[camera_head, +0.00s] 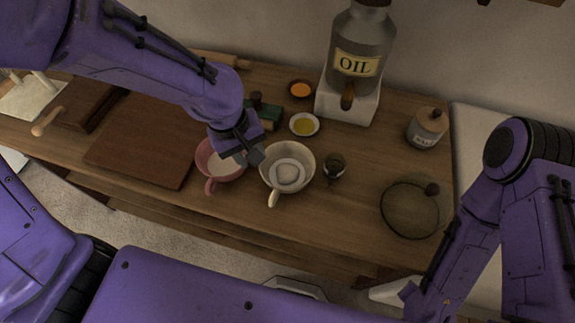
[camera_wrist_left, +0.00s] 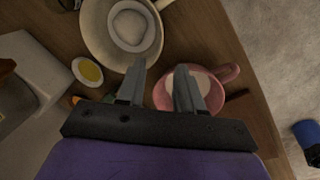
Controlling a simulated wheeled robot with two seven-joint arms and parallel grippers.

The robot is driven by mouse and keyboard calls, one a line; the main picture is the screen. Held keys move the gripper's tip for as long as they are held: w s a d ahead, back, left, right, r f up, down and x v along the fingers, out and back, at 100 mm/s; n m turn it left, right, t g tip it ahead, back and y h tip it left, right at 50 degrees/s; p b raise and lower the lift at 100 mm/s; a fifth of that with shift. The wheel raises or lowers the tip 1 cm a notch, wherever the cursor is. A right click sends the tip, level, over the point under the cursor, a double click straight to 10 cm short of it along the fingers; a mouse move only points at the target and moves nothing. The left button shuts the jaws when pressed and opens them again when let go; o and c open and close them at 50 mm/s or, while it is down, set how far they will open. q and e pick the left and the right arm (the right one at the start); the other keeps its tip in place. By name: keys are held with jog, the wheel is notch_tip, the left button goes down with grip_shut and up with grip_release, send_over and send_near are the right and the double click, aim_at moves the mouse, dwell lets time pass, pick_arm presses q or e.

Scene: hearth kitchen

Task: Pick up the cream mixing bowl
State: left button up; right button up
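The cream mixing bowl (camera_head: 268,176) stands upright on the wooden counter in the head view, its handle pointing to the front. A round pale mound or dish sits inside it. In the left wrist view the bowl (camera_wrist_left: 96,42) is at the top, beyond the fingertips. My left gripper (camera_head: 251,158) is open and empty, above the gap between the cream bowl and the pink bowl (camera_head: 203,164). In the left wrist view the gripper (camera_wrist_left: 160,72) has both fingers apart, one overlapping the pink bowl (camera_wrist_left: 217,94). My right arm shows at the right; its gripper is out of the picture.
A small glass (camera_head: 334,168) stands just right of the cream bowl. Behind are a dish of yellow liquid (camera_head: 304,124) and an oil dispenser (camera_head: 358,60). A round glass lid (camera_head: 408,212) lies to the right. A brown board (camera_head: 140,152) lies left.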

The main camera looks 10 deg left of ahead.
aim_at(263, 175)
pick_arm(q)
jog(key=f+b, duration=0.1)
jog(key=f, duration=0.1)
jog(key=d+f+b, duration=0.1)
jog(key=f, duration=0.2)
jog(key=d+f+b, duration=0.1)
jog(key=f+b, duration=0.1)
jog(key=f, duration=0.1)
jog(key=shift+w+f, duration=0.15)
jog(key=shift+f, duration=0.6)
grip_shut()
